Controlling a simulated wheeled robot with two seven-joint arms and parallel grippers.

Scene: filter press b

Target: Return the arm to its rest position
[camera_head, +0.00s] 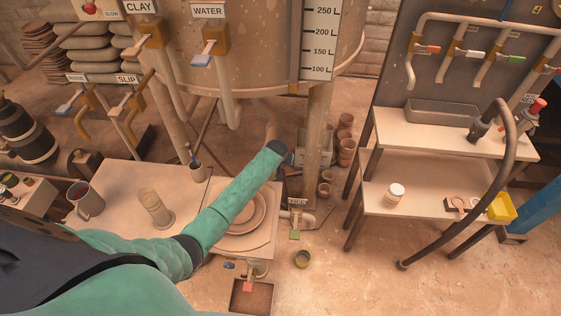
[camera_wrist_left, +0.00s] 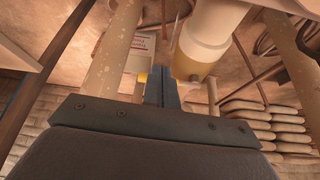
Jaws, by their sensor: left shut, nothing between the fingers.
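My left arm comes in from the lower left in the head view, in a green sleeve, and reaches over the pale workbench (camera_head: 120,180). Its dark end, my left gripper (camera_head: 277,147), is above the bench's back right corner, in front of the large tank (camera_head: 250,60). In the left wrist view the two dark fingers (camera_wrist_left: 160,75) are together with nothing between them. Pale posts and a pale cylinder show beyond them. My right gripper is in neither view.
A mug (camera_head: 88,200), a beige cylinder (camera_head: 154,207) and a cup of tools (camera_head: 196,170) stand on the bench. A round dish (camera_head: 260,216) lies under my forearm. Labelled valve taps (camera_head: 205,50) hang by the tank.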

